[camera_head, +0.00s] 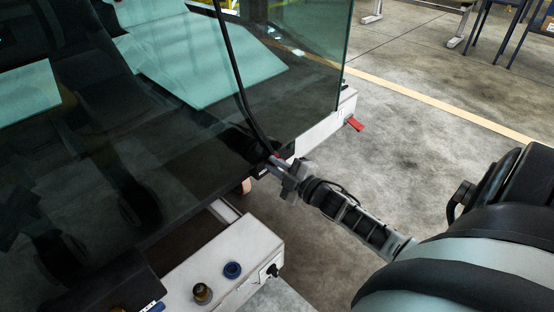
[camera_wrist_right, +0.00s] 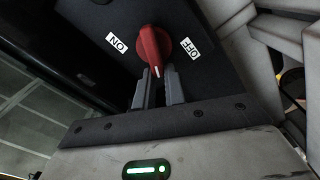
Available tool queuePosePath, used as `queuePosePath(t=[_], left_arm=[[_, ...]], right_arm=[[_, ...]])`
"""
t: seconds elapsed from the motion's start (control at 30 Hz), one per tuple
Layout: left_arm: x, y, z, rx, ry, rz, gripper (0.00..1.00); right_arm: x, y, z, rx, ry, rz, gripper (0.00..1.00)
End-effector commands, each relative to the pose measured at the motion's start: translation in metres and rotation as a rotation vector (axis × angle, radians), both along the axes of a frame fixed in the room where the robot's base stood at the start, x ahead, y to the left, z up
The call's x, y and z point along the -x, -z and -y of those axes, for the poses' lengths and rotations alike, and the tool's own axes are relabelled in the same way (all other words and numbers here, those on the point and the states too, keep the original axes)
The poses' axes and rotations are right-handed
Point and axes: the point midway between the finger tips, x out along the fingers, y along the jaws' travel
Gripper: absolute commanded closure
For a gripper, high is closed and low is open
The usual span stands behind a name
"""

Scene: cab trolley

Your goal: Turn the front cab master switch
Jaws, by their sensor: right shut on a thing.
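The red master switch knob (camera_wrist_right: 152,45) sits on a dark panel (camera_wrist_right: 205,60) in the right wrist view. An ON label (camera_wrist_right: 117,42) is on its left and an OFF label (camera_wrist_right: 189,48) on its right. The knob's white mark faces down the picture, between my fingers. My right gripper (camera_wrist_right: 158,78) is shut on the knob, one finger on each side of its lower end. My left gripper is not seen.
A large glass pane (camera_head: 190,100) fills the left of the head view. A pale box (camera_head: 235,245) with a blue ring (camera_head: 232,270) and a dark round knob (camera_head: 202,292) stands below. A red lever (camera_head: 355,124) sticks out right.

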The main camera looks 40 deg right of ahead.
Motion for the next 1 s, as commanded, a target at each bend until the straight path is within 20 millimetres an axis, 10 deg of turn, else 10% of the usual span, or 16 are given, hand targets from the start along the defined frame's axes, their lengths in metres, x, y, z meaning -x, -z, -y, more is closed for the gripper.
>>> queuePosePath(t=[1.0], left_arm=[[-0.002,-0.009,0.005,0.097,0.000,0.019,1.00]], right_arm=[[0.002,0.016,0.006,0.523,0.017,0.030,1.00]])
